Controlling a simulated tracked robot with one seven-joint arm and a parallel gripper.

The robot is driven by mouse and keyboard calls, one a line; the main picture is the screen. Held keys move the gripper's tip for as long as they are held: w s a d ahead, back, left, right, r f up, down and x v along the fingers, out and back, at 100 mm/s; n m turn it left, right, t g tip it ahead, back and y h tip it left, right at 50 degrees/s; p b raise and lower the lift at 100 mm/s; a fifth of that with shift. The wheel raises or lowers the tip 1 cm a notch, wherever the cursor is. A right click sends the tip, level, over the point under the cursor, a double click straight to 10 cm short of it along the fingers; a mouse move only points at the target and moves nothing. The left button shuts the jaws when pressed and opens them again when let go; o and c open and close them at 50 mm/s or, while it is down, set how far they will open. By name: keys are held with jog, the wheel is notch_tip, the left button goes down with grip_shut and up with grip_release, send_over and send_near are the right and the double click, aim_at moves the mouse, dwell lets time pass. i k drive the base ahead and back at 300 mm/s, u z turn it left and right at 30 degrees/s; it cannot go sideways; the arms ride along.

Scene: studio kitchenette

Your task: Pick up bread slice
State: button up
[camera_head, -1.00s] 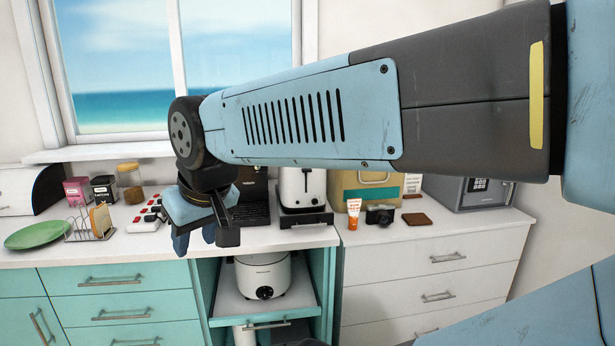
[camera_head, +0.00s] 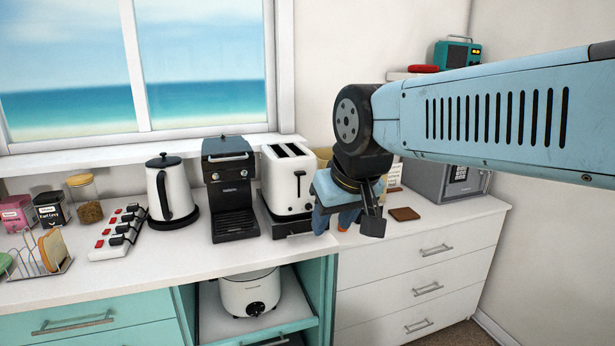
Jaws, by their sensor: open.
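The bread slice (camera_head: 52,250) stands upright in a wire toast rack (camera_head: 70,264) at the left end of the white counter. My gripper (camera_head: 335,220) hangs pointing down in front of the white toaster's right side, far to the right of the bread. Its blue fingers are apart and I see nothing between them. Part of the bread's lower edge is behind the rack's wires.
Between the bread and my gripper stand a power strip (camera_head: 118,232), a white kettle (camera_head: 172,192), a black coffee machine (camera_head: 231,190) and a white toaster (camera_head: 288,185). A rice cooker (camera_head: 249,292) sits on a shelf below. The counter's front strip is clear.

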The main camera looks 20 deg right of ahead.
aim_at(47, 243)
jog(key=z, duration=0.35)
jog(key=i, duration=1)
jog(key=u, duration=0.25)
